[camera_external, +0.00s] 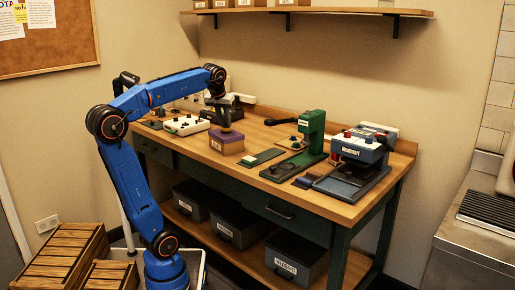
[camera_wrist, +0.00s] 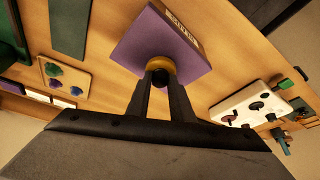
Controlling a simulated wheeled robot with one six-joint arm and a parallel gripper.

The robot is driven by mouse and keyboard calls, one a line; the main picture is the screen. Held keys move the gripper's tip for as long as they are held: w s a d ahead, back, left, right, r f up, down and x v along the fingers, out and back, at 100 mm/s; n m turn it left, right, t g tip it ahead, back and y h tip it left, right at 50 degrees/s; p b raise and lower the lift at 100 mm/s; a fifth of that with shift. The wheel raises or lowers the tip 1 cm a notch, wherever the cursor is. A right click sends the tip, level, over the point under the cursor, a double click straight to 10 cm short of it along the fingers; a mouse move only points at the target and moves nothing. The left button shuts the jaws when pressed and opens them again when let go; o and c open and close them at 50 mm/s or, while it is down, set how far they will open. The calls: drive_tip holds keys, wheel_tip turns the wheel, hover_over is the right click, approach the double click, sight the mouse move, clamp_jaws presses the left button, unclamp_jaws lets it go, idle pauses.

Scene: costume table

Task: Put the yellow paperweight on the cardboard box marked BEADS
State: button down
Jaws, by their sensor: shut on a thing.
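The yellow paperweight (camera_wrist: 173,66) is a round yellow piece with a dark knob, held between my fingertips in the wrist view. My gripper (camera_wrist: 160,76) is shut on it, and the fingers hide part of it. It lies over the purple top of a small box (camera_wrist: 148,43), near the edge closest to my wrist. The box has a brown side with a label too blurred to read surely. In the external view my gripper (camera_external: 225,127) points down at the box (camera_external: 222,145). I cannot tell whether the paperweight touches the top.
A white panel with dark knobs (camera_external: 186,125) stands left of the box. A dark green mat (camera_external: 262,158) lies to its right, then a green press (camera_external: 313,130) and a blue machine (camera_external: 362,147). The wooden table (camera_external: 205,158) is clear in front of the box.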

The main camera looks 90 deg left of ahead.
drive_tip(key=shift+f, duration=0.4)
drive_tip(key=shift+f, duration=0.1)
drive_tip(key=c, duration=1.6)
unclamp_jaws()
drive_tip(key=shift+o, duration=0.2)
drive_tip(key=v, duration=1.2)
drive_tip(key=shift+s+d, duration=0.1)
